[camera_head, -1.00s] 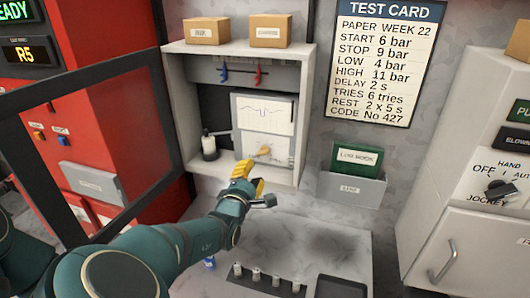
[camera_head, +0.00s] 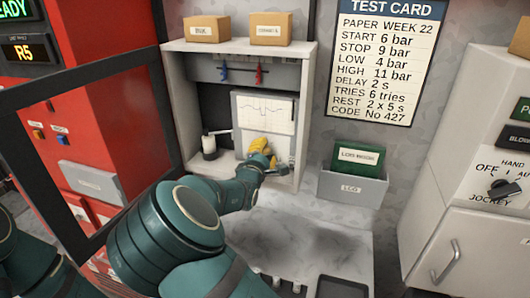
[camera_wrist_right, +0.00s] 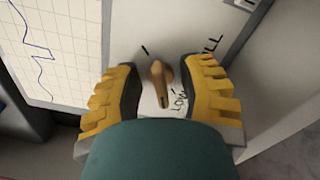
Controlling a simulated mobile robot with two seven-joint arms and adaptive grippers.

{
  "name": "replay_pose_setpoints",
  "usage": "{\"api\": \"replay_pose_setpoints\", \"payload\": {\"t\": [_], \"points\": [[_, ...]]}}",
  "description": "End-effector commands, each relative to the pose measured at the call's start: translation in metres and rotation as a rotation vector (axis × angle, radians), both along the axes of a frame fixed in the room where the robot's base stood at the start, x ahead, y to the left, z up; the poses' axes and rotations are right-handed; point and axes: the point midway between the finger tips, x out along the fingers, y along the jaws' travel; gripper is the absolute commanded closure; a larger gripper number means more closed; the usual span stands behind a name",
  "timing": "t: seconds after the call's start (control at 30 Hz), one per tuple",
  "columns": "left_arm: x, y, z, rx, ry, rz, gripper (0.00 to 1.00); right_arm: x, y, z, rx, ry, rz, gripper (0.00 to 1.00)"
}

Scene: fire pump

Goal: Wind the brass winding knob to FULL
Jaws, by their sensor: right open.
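The brass winding knob (camera_wrist_right: 160,76) sits on the white face of the chart recorder (camera_head: 266,111) inside the open wall cabinet. In the right wrist view its narrow end with a dark mark points down toward the LOW label (camera_wrist_right: 178,103). The FULL label (camera_wrist_right: 211,44) is up and to the right, partly covered by a finger. My right gripper (camera_wrist_right: 160,88) is open, with one yellow finger on each side of the knob and gaps visible. In the head view the right gripper (camera_head: 262,152) hides most of the knob. My left gripper is out of view.
The cabinet (camera_head: 174,100) has side walls close to the gripper. A small white cylinder (camera_head: 209,148) stands left of the recorder. A framed glass door (camera_head: 85,140) stands open at left. A grey box with a green book (camera_head: 352,187) hangs at right. The worktop (camera_head: 330,235) is below.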

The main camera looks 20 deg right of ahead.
Motion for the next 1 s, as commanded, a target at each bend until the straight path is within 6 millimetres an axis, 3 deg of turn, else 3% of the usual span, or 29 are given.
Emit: {"api": "replay_pose_setpoints", "payload": {"t": [0.03,0.13,0.17,0.67,1.0], "points": [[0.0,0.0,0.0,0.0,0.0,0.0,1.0,-0.0001,0.0,0.0,0.0,0.0,0.0,0.61],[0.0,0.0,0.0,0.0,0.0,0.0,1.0,-0.0001,0.0,0.0,0.0,0.0,0.0,0.97],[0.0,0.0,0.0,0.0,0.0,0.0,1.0,-0.0002,0.0,0.0,0.0,0.0,0.0,1.0],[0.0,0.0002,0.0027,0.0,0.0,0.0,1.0,-0.0002,-0.0004,0.0004,0.052,-0.036,-0.001,1.0],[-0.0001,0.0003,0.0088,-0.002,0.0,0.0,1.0,-0.0004,-0.0017,-0.0006,0.264,-0.179,-0.002,1.0]]}}
